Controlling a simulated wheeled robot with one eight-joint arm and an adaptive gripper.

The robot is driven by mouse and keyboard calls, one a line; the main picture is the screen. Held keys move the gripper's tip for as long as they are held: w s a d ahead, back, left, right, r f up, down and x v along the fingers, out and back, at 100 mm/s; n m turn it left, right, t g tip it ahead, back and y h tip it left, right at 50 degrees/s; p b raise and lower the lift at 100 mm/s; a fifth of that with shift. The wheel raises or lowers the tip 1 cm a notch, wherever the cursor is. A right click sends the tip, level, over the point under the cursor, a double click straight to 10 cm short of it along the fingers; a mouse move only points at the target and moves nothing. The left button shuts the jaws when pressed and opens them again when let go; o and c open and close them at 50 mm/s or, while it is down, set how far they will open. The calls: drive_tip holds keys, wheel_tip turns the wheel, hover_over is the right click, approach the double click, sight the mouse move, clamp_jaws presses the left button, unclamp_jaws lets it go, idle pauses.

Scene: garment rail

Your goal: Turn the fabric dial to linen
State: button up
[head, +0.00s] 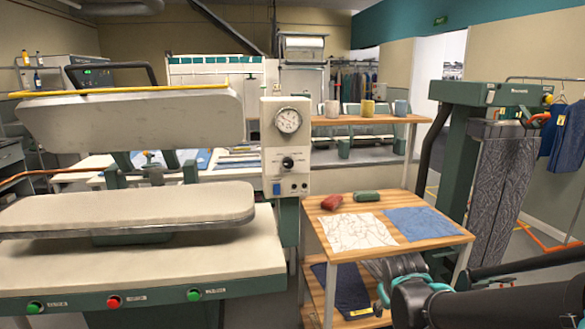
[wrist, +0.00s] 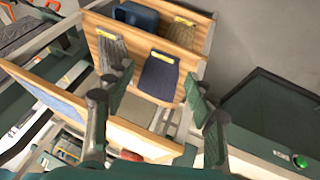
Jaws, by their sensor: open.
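The fabric dial is probably the small black knob (head: 288,162) on the front of the pale control box (head: 270,145), below a round gauge (head: 288,120). The marks around the knob are too small to read, so its setting cannot be told. My gripper (wrist: 158,82) shows in the wrist view, with its two dark fingers spread apart and nothing between them. It points toward wooden shelves, and no dial shows in that view. In the head view my arm is at the lower right, well apart from the control box, and my fingers cannot be made out there.
A wooden side table (head: 440,236) with cloths, a red item (head: 331,202) and a green item (head: 367,196) stands between my arm and the control box. The padded press (head: 130,215) is at left. A green post machine (head: 455,160) with a hanging grey garment stands at right.

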sight(289, 165)
drive_tip(key=w+a+r+n+t+h, duration=0.1)
drive_tip(key=w+a+r+n+t, duration=0.25)
drive_tip(key=w+r+n, duration=0.4)
drive_tip(key=w+a+r+n+t, duration=0.2)
drive_tip(key=w+r+n+t, duration=0.2)
drive_tip(key=w+r+n, duration=0.35)
drive_tip(key=w+a+r+n+t+y, duration=0.15)
drive_tip(key=a+r+n+y, duration=0.35)
drive_tip(key=a+n, duration=0.5)
drive_tip(key=a+r+n+t+y, duration=0.3)
drive_tip(key=a+r+n, duration=0.5)
drive_tip(key=a+n, duration=0.3)
drive_tip(key=shift+m, duration=0.3)
drive_tip(key=x, duration=1.1)
drive_tip(key=f+x, duration=0.1)
drive_tip(key=x, duration=0.5)
drive_tip(key=shift+w+d, duration=0.2)
drive_tip(key=shift+w, duration=0.1)
drive_tip(key=c, duration=1.2)
